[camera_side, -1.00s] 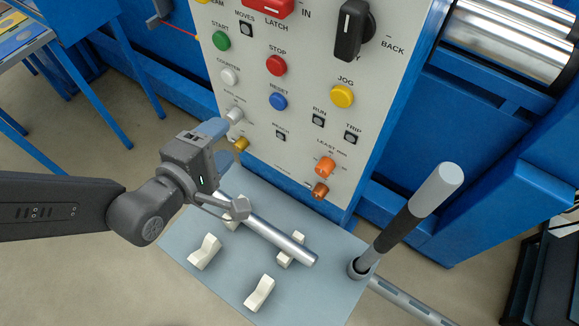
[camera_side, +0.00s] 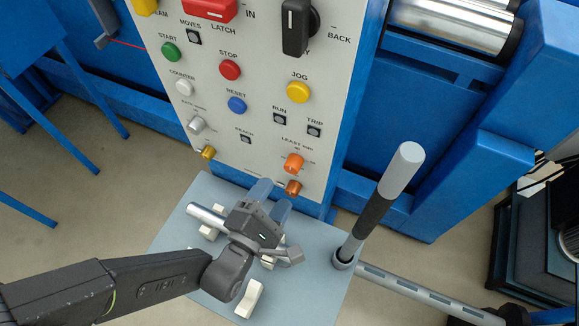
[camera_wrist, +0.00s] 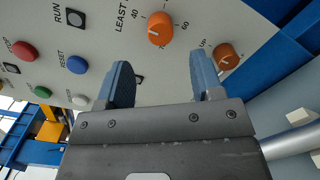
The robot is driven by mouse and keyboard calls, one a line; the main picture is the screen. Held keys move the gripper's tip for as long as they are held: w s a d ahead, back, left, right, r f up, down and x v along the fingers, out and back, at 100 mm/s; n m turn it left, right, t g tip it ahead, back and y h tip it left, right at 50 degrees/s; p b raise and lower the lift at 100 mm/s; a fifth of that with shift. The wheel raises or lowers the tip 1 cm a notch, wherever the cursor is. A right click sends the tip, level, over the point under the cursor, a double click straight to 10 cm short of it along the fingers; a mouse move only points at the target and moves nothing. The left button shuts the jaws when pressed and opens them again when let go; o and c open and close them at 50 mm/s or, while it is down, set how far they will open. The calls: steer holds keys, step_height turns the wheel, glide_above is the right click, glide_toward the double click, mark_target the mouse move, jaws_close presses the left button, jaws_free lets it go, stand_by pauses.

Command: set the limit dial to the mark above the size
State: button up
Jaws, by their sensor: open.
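An orange dial (camera_side: 293,163) sits low on the white panel under the word LEAST. In the wrist view this dial (camera_wrist: 160,29) has 40 and 60 printed around it and a pale pointer line. A second, lower orange dial (camera_side: 293,187) is close below it and shows in the wrist view (camera_wrist: 228,55); its label is only partly readable. I cannot tell from the labels which is the limit dial. My gripper (camera_side: 271,192) is open and empty, its two blue fingers toward the panel, just short of the dials. In the wrist view my gripper (camera_wrist: 160,66) straddles no dial.
A metal bar (camera_side: 206,215) lies on white blocks on the grey plate (camera_side: 177,238), partly hidden by my gripper. A lever with a light grip (camera_side: 402,168) rises to the right. Push buttons, including a yellow one (camera_side: 299,92) and a blue one (camera_side: 237,105), are above the dials.

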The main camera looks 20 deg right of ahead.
mark_target(290, 170)
steer(key=x, duration=0.7)
steer(key=shift+w, duration=0.1)
steer(key=c, duration=0.9)
